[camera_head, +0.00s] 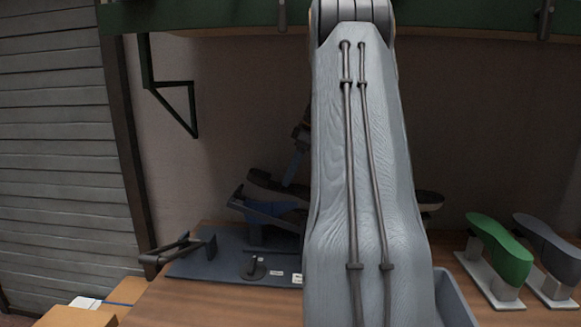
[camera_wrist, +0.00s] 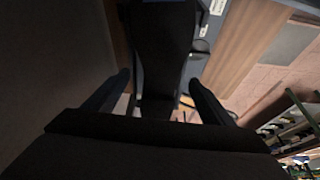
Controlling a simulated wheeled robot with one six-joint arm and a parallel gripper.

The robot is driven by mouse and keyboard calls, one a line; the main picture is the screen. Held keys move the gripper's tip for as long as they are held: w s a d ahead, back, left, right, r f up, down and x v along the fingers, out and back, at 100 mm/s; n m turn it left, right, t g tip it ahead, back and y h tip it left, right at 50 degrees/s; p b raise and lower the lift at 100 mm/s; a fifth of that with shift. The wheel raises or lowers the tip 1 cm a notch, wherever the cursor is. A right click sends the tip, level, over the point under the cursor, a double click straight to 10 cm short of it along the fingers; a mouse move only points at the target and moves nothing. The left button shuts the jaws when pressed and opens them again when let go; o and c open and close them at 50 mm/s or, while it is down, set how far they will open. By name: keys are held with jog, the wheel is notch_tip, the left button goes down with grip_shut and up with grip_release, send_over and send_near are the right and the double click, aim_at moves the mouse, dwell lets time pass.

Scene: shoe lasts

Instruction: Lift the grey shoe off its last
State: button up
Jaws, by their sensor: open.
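A dark grey shoe-shaped piece (camera_head: 275,188) rests on a blue-grey stand (camera_head: 268,212) on a blue board (camera_head: 212,262) in the head view. My arm covers its middle; a dark tip (camera_head: 430,198) shows on the arm's other side. In the wrist view my gripper (camera_wrist: 158,80) is open, its two fingers apart. A long dark shape (camera_wrist: 160,40), likely the shoe, lies between and beyond the fingers. Contact with it cannot be told. A last inside the shoe cannot be made out.
A green last (camera_head: 502,250) and a blue-grey last (camera_head: 548,247) stand on white bases at the right. A grey-blue bin (camera_head: 455,300) is beside my arm. A dark clamp-like part (camera_head: 180,250) is at the board's left. A green shelf beam (camera_head: 210,15) runs above.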

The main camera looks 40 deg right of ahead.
aim_at(282, 187)
jog(key=x, duration=0.1)
jog(key=p+x, duration=0.1)
jog(key=x, duration=0.3)
jog(key=shift+w+a, duration=0.15)
jog(key=shift+a, duration=0.15)
jog(key=shift+w+a+f+p, duration=0.1)
jog(key=shift+f+p, duration=0.1)
jog(key=shift+f, duration=0.15)
jog(key=shift+w+a+f+p, duration=0.1)
jog(key=shift+f+p, duration=0.05)
jog(key=shift+f, duration=0.2)
jog(key=shift+d, duration=0.1)
jog(key=shift+c, duration=0.3)
jog(key=c, duration=1.4)
jog(key=o, duration=0.5)
jog(key=c, duration=0.5)
jog(key=shift+o, duration=0.2)
jog(key=shift+r, duration=0.15)
